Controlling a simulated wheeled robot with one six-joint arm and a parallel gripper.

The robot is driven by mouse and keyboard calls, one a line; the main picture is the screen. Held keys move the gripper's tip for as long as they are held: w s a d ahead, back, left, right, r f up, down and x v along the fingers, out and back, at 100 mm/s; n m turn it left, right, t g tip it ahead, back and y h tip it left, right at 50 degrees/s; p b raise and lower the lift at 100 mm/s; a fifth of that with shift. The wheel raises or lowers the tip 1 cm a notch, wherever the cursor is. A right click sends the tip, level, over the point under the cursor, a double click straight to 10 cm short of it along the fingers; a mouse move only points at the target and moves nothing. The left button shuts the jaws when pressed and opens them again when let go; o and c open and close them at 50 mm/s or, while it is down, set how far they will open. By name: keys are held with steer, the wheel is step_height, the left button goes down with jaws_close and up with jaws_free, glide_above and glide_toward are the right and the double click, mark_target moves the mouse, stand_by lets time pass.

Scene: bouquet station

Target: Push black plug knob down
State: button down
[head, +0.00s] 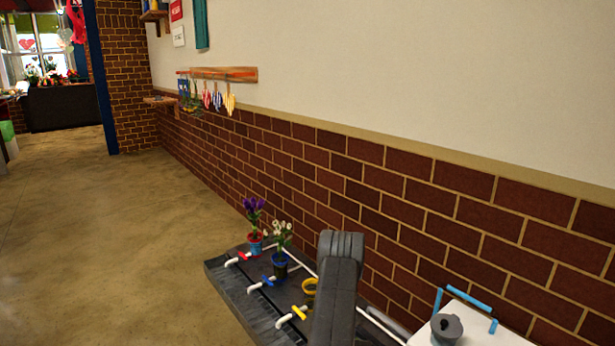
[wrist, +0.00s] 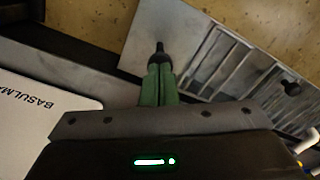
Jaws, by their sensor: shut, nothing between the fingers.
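In the wrist view, my gripper (wrist: 160,72) has its two green fingers shut together with nothing between them. A small black knob (wrist: 160,48) shows right at the fingertips, over the grey metal surface; I cannot tell whether the tips touch it. A second black knob (wrist: 291,88) sits on the metal surface to the right, apart from my gripper. I cannot tell which of the two is the plug knob. In the head view my arm hides the area around my gripper, and the fingers do not show.
A slotted grey metal panel (wrist: 228,62) lies right of the fingers. A white labelled panel (wrist: 45,115) is at left. In the head view, potted flowers (head: 254,222) and coloured-handled taps (head: 300,312) stand along a dark bench (head: 237,290) beside the brick wall (head: 420,210).

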steer(key=shift+f+b, duration=0.7)
steer(key=shift+f, duration=0.25)
step_height(320, 180, up, 9)
steer(key=p, duration=0.5)
step_height(320, 180, down, 10)
steer(key=b, duration=0.5)
steer(key=shift+r, duration=0.25)
step_height(320, 180, up, 2)
steer(key=shift+r+p, duration=0.1)
steer(key=shift+p, duration=0.65)
